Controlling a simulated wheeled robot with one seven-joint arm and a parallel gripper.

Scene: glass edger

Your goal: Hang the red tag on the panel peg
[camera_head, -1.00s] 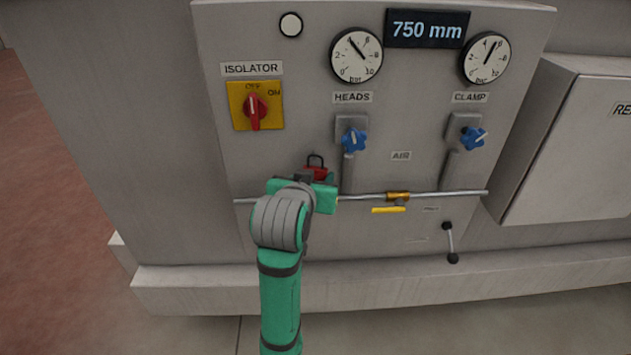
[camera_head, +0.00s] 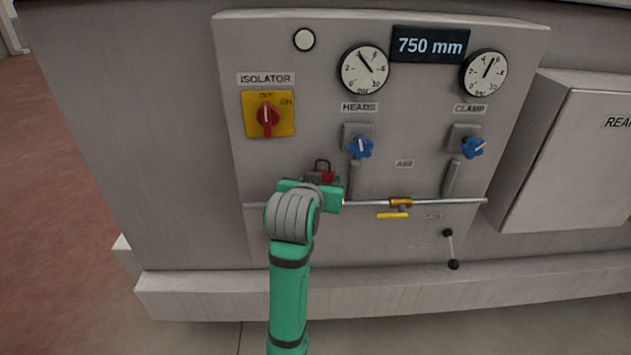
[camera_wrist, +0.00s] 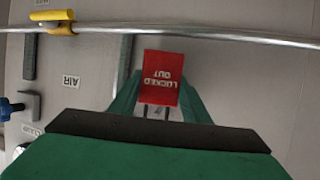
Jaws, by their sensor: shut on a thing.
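The red tag (camera_head: 326,176) is a small padlock-like body with a dark shackle that stands up above it in the head view. In the wrist view the red tag (camera_wrist: 160,78) shows upside-down white "LOCKED OUT" lettering, with the shackle legs toward my gripper's dark palm. My gripper (camera_wrist: 158,100) is shut on it, green fingers on either side. In the head view my gripper (camera_head: 318,185) is in front of the panel, below the isolator and just above the pipe, and partly hides the tag. I cannot make out the panel peg in either view.
The panel holds a red isolator switch (camera_head: 267,119), two gauges, two blue knobs (camera_head: 361,148) and a "750 mm" display (camera_head: 430,46). A metal pipe (camera_head: 450,201) with a yellow-handled valve (camera_head: 394,215) crosses low. A grey box (camera_head: 565,160) stands at right.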

